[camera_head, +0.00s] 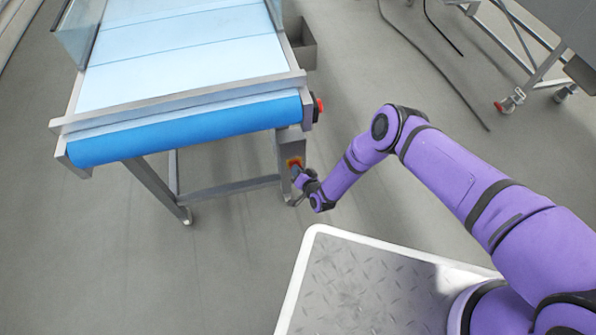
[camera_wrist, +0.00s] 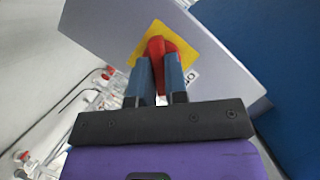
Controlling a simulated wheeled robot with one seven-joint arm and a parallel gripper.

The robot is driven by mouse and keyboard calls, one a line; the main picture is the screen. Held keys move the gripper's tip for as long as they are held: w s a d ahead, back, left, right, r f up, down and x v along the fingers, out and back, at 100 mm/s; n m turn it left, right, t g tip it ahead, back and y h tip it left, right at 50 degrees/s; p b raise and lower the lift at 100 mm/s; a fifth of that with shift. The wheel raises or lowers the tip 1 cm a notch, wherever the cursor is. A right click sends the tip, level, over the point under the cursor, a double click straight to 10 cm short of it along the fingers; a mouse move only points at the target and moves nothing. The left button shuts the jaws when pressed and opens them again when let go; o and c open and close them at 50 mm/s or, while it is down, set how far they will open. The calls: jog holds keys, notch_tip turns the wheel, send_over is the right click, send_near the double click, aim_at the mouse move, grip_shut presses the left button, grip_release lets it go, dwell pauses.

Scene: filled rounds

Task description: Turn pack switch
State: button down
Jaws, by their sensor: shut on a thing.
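The pack switch has a red handle (camera_wrist: 155,48) on a yellow square plate (camera_wrist: 183,41), mounted on a grey panel. My gripper (camera_wrist: 158,66) is shut on the red handle, with one blue-grey finger on each side of it. The handle's top sticks out beyond the fingertips, tilted slightly in the wrist view.
A conveyor with a blue front roller (camera_head: 185,132) stands ahead. A red button (camera_head: 319,108) sticks out at its right front corner, above the switch. A grey bin (camera_head: 302,47) is behind. Cables (camera_head: 440,70) lie on the floor at right, near a wheeled metal frame (camera_head: 510,100).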

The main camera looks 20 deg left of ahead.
jog(key=shift+n+h, duration=0.5)
jog(key=shift+n, duration=0.3)
jog(key=c, duration=1.1)
grip_release()
jog(key=shift+c, duration=0.2)
jog(key=v, duration=1.1)
jog(key=shift+a, duration=0.1)
